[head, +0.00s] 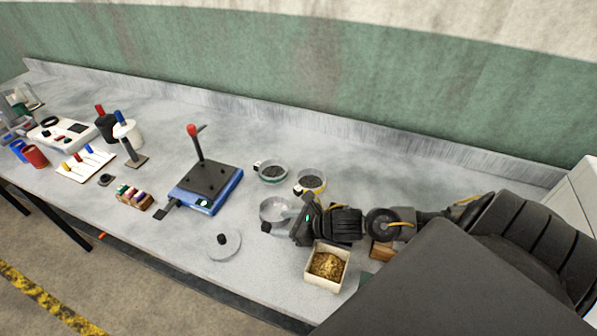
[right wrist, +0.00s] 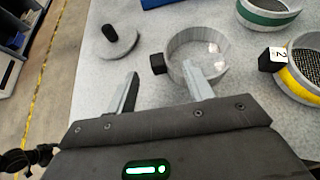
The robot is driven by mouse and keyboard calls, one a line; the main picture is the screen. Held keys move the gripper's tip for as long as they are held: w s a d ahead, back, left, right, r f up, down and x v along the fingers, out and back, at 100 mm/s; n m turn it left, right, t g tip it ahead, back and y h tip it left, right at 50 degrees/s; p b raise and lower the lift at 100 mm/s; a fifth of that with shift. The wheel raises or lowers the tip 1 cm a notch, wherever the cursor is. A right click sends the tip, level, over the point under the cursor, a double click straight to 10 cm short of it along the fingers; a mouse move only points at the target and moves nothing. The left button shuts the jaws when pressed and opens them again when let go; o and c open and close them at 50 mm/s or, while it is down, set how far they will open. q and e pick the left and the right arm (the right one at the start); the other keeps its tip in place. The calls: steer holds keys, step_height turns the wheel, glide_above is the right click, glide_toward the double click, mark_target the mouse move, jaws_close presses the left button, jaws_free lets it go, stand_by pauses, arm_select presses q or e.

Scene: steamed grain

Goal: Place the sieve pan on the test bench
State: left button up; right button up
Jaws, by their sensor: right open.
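The sieve pan (head: 273,211) looks like the plain metal round pan with a black tab. It stands upright on the grey test bench (head: 130,215), and the right wrist view shows it empty (right wrist: 178,44). My right gripper (head: 294,212) is at the pan's right side in the head view. In the right wrist view its fingers (right wrist: 160,85) are apart with nothing between them. One fingertip overlaps the pan's near wall; I cannot tell whether it touches. My left gripper is out of view.
A green-banded sieve (head: 272,172) and a yellow-banded sieve (head: 311,182) stand behind the pan. A lid with a black knob (head: 223,243) lies in front. A blue shaker (head: 205,188) is left, and a grain box (head: 327,266) is below my right gripper.

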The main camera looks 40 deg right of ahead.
mark_target(264, 222)
steer(key=b+v, duration=0.1)
steer(key=v, duration=0.3)
steer(key=shift+s+d, duration=0.15)
steer(key=shift+s, duration=0.15)
steer(key=shift+s+d+r, duration=0.25)
steer(key=shift+s+r, duration=0.25)
steer(key=shift+r, duration=0.05)
steer(key=shift+w, duration=0.1)
steer(key=p+x, duration=0.3)
steer(key=x, duration=0.9)
steer(key=shift+r, duration=0.2)
